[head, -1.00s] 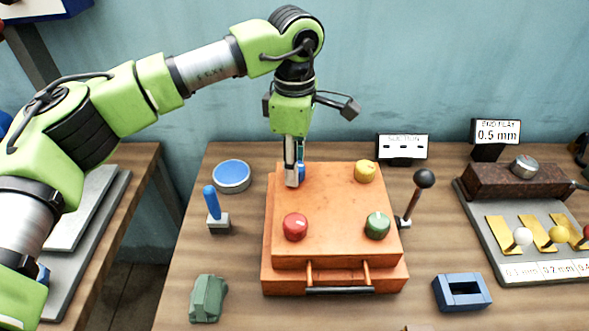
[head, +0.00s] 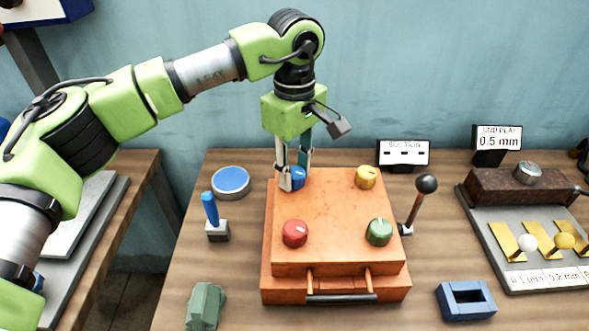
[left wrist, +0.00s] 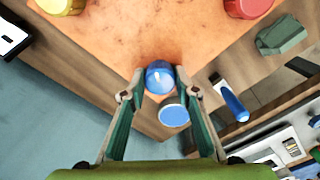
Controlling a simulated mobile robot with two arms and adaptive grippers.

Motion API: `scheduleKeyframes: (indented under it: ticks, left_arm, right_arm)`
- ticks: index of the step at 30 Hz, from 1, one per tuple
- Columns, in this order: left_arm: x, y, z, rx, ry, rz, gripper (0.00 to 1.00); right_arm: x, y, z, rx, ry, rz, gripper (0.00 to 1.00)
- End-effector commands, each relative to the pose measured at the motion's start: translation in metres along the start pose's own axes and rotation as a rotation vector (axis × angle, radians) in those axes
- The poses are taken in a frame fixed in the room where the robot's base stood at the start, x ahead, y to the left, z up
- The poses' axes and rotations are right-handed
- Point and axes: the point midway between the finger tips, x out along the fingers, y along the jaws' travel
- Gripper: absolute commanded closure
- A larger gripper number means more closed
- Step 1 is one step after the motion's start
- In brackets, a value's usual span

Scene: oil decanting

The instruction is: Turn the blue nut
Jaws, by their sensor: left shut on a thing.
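The blue nut (head: 297,177) sits at the far left corner of the orange box (head: 335,215). It carries a white mark on its top and also shows in the left wrist view (left wrist: 159,77). My left gripper (head: 292,180) reaches down over that corner, with its fingers on both sides of the nut. It is shut on the blue nut, as its fingertips flank it in the left wrist view (left wrist: 158,82). A red nut (head: 295,233), a green nut (head: 379,231) and a yellow nut (head: 366,176) sit at the other corners. My right gripper is not in view.
A blue-topped round tin (head: 231,182) and a blue-handled tool (head: 211,215) stand left of the box. A black-knobbed lever (head: 426,184) stands close on its right. A green block (head: 206,305) and a blue hollow block (head: 465,300) lie in front.

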Motion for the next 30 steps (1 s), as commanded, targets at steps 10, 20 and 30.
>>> scheduleKeyframes:
  ticks: [10,20,30]
  left_arm:
    - [-0.002,0.001,-0.001,0.003,0.002,0.006,0.69]
    - [-0.001,0.000,0.000,0.002,0.001,0.002,0.55]
    - [-0.037,0.001,0.000,0.002,0.003,0.005,0.55]
  right_arm:
    - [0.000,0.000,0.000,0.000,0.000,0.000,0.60]
    - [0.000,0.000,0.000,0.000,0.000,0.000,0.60]
    - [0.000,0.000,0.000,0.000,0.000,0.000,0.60]
